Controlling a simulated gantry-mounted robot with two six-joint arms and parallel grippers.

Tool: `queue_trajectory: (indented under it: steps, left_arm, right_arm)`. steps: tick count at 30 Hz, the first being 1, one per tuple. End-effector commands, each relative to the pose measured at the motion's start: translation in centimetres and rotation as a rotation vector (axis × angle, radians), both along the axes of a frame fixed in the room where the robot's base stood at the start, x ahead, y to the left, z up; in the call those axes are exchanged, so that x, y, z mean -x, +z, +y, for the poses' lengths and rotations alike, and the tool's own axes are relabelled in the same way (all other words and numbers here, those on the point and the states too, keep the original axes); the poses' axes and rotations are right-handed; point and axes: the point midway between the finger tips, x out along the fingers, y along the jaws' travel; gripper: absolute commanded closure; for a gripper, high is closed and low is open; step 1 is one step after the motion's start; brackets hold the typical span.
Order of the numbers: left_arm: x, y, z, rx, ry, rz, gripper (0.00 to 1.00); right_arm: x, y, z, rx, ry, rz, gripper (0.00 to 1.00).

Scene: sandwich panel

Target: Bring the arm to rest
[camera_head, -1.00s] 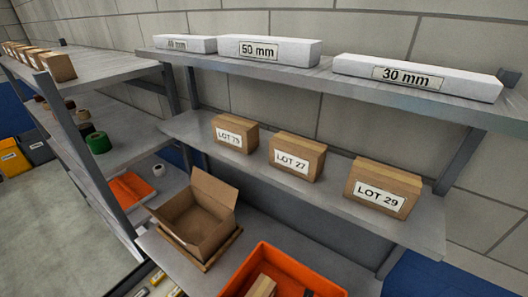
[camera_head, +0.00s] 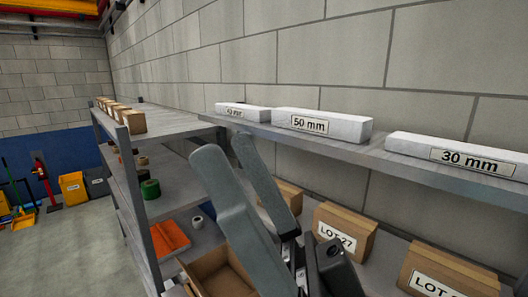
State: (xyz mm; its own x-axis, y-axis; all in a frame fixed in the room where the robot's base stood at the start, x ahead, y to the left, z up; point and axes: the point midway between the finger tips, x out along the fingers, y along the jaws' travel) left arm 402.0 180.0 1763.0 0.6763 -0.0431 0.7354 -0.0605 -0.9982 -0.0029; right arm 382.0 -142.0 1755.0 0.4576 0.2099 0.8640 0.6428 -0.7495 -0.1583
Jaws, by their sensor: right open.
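My right gripper (camera_head: 226,149) comes up from the bottom of the head view with its two grey fingers apart and nothing between them. Its fingertips reach up in front of the shelf rack, just below the left end of the top shelf in the picture. The fingers and wrist hide part of a cardboard box on the middle shelf and part of the open carton (camera_head: 212,278) below. I cannot tell how far the fingers are from the shelf. My left gripper is not in view.
The top shelf (camera_head: 270,133) carries white panels, including the 50 mm (camera_head: 322,126) and 30 mm (camera_head: 465,157) ones. Below sit the LOT 27 box (camera_head: 343,229) and another box (camera_head: 440,275).

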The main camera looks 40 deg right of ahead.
Motion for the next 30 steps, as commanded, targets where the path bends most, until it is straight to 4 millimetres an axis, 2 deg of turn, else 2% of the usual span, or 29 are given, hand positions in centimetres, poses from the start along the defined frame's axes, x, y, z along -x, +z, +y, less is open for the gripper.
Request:
queue_trajectory:
  steps: [1, 3, 7, 16, 19, 24, 26, 30]
  left_arm:
    - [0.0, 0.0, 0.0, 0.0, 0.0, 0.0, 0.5]
    - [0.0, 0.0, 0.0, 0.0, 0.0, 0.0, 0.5]
    - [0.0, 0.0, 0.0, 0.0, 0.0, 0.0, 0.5]
    - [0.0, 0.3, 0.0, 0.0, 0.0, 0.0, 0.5]
    - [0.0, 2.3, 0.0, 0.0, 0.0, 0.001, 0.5]
    - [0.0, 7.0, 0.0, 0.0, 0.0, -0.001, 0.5]
    - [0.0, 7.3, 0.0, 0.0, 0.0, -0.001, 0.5]
    - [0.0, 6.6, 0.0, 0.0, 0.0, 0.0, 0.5]
  right_arm:
    - [-0.3, 0.7, -0.2, 0.087, -0.176, 0.02, 0.2]
    - [-1.1, 1.0, -1.4, 0.174, -0.397, 0.074, 0.2]
    - [-1.7, 1.0, -3.4, 0.236, -0.602, 0.148, 0.2]
    - [-1.9, 1.1, -3.8, 0.243, -0.629, 0.164, 0.2]
    - [-1.9, 3.2, -3.8, 0.244, -0.627, 0.164, 0.2]
    - [-2.0, 7.9, -3.8, 0.242, -0.627, 0.163, 0.2]
    - [-2.0, 8.2, -3.8, 0.242, -0.627, 0.163, 0.2]
    - [-2.0, 7.4, -3.8, 0.243, -0.626, 0.164, 0.2]
